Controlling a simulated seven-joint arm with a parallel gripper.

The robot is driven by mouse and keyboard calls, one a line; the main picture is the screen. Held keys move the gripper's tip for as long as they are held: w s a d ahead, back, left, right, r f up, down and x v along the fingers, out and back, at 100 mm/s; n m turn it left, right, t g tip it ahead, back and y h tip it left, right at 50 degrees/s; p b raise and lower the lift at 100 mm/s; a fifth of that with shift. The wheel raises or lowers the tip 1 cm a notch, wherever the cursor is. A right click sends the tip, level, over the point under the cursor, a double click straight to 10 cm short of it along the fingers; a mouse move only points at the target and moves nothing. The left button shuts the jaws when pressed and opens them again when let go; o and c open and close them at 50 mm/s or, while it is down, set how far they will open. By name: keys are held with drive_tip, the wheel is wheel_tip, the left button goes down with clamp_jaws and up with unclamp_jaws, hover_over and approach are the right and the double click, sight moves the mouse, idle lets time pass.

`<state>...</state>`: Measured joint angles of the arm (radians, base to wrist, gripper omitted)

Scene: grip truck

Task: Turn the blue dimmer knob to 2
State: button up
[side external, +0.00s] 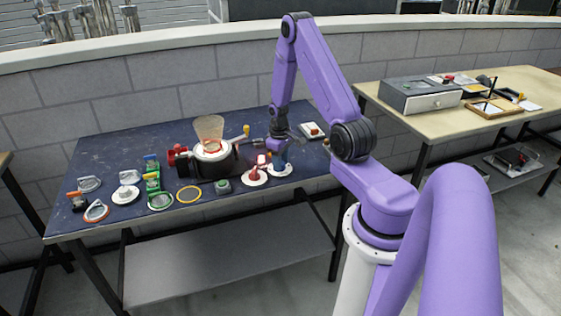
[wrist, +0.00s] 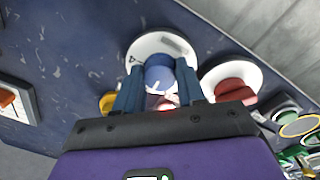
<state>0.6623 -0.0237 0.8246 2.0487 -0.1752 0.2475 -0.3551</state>
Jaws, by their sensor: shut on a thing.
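The blue dimmer knob (wrist: 158,73) sits on a round white base (wrist: 143,48) in the wrist view, with a white mark on its face. The two dark blue fingers of my gripper (wrist: 159,88) are on either side of the knob and shut on it. In the side view my gripper (side external: 280,152) points down over the white base (side external: 283,171) at the right part of the blue table. The knob is small there and mostly merges with the fingers. I cannot read any numbers on the base.
A red knob on a white base (side external: 254,178) stands close beside, to the left in the side view.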

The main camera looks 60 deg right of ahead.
idle(0.3)
drive_tip(key=o, duration=1)
drive_tip(key=shift+o, duration=0.2)
wheel_tip(320, 180, up, 18)
drive_tip(key=shift+a+f, duration=0.25)
drive_tip(key=shift+a, duration=0.15)
drive_tip(key=shift+w+a, duration=0.1)
drive_tip(key=shift+a, duration=0.05)
drive_tip(key=a+r+n, duration=0.3)
drive_tip(key=a+n, duration=0.3)
drive_tip(key=a, duration=1.5)
drive_tip(key=s+a+r+n, duration=0.1)
drive_tip(key=s+a+n, duration=0.3)
drive_tip(key=s, duration=0.6)
drive_tip(key=s+a+r+n+y, duration=0.1)
drive_tip(key=s+a+n, duration=0.3)
drive_tip(key=s+a, duration=0.4)
drive_tip(key=s, duration=0.2)
drive_tip(key=shift+s, duration=0.3)
